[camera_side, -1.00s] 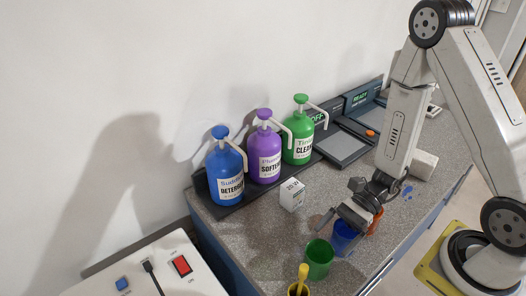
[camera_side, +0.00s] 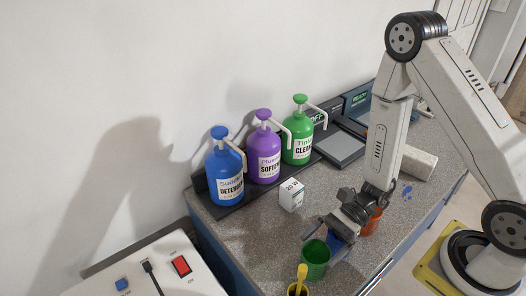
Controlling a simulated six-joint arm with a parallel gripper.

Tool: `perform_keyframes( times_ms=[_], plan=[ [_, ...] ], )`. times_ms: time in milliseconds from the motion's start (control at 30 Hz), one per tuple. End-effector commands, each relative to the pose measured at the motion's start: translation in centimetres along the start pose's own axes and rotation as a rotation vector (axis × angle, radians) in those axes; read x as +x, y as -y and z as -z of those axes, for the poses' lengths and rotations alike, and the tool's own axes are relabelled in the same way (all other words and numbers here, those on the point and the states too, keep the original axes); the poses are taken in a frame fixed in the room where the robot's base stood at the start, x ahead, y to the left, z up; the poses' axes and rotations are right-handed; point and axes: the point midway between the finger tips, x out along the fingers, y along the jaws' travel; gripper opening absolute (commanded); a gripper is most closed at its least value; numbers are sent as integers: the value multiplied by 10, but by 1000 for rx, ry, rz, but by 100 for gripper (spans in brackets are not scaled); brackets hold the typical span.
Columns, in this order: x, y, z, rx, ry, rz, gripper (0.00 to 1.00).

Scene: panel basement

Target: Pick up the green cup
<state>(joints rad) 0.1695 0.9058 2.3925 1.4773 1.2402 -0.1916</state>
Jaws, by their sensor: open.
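The green cup (camera_side: 315,262) stands upright on the speckled counter near its front edge. My gripper (camera_side: 322,238) is open and comes down from the upper right, with its fingers at the cup's rim. From this side I cannot tell whether the fingers straddle the cup wall or touch it. The blue cup (camera_side: 341,246) is just right of the green cup and mostly hidden behind my gripper.
An orange cup (camera_side: 372,222) stands right of the blue cup. A cup with a yellow handle (camera_side: 302,277) is close at the green cup's front left. A small white box (camera_side: 291,194) and blue, purple and green pump bottles (camera_side: 265,157) stand behind.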

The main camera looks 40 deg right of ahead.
Motion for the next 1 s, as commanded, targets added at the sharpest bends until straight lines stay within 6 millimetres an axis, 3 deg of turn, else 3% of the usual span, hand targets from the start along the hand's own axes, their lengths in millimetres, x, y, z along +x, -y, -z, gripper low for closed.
perform_keyframes(
  times_ms=[33,300,800,867,1000],
  plan=[
    [9,-7,22,14,-87,-29,100],
    [21,-7,23,15,-87,-26,100],
    [22,-7,23,17,-87,-24,100],
    [22,-7,23,17,-87,-24,84],
    [22,-7,23,17,-87,-24,40]
  ],
)
